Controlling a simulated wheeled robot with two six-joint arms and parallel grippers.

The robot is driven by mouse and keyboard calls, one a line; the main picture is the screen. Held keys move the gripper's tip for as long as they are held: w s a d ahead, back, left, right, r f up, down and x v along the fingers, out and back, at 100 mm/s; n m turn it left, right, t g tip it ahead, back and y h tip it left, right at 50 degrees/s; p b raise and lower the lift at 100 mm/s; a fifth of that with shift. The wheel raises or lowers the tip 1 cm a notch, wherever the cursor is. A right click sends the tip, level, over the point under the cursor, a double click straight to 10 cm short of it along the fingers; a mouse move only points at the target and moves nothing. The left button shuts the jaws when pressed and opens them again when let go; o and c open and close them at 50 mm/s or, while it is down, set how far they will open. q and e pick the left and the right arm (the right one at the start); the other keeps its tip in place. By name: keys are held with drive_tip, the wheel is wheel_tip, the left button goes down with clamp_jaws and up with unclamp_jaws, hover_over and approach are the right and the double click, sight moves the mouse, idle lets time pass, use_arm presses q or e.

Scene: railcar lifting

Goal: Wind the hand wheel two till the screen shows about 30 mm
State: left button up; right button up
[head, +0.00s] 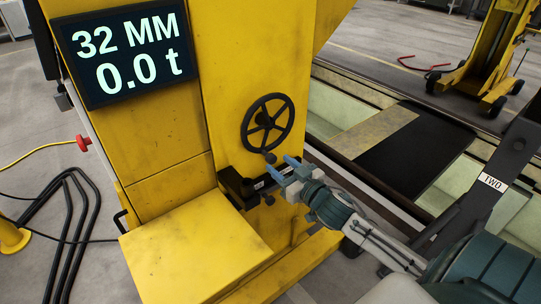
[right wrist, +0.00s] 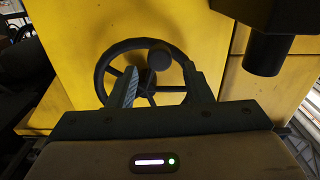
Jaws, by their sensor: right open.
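The black spoked hand wheel (head: 267,123) is mounted on the yellow column (head: 165,120). It also shows in the right wrist view (right wrist: 103,70), with its round knob (right wrist: 159,57) near the middle of the picture. In the head view the knob (head: 270,158) is at the wheel's lower edge. My right gripper (head: 280,168) is open and empty just below and in front of the knob, apart from the wheel as far as I can tell. The screen (head: 120,50) on the column reads 32 MM and 0.0 t. My left gripper is not in view.
A black bracket (head: 238,187) juts out below the wheel, close to my right gripper. A yellow box (head: 195,250) stands at the column's foot. A dark post labelled TWO (head: 490,182) stands at the right. Black bent bars (head: 68,230) and a yellow cable lie at left.

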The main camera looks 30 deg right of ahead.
sight(274, 160)
drive_tip(key=shift+w+a, duration=0.2)
drive_tip(key=shift+w, duration=2.45)
clamp_jaws()
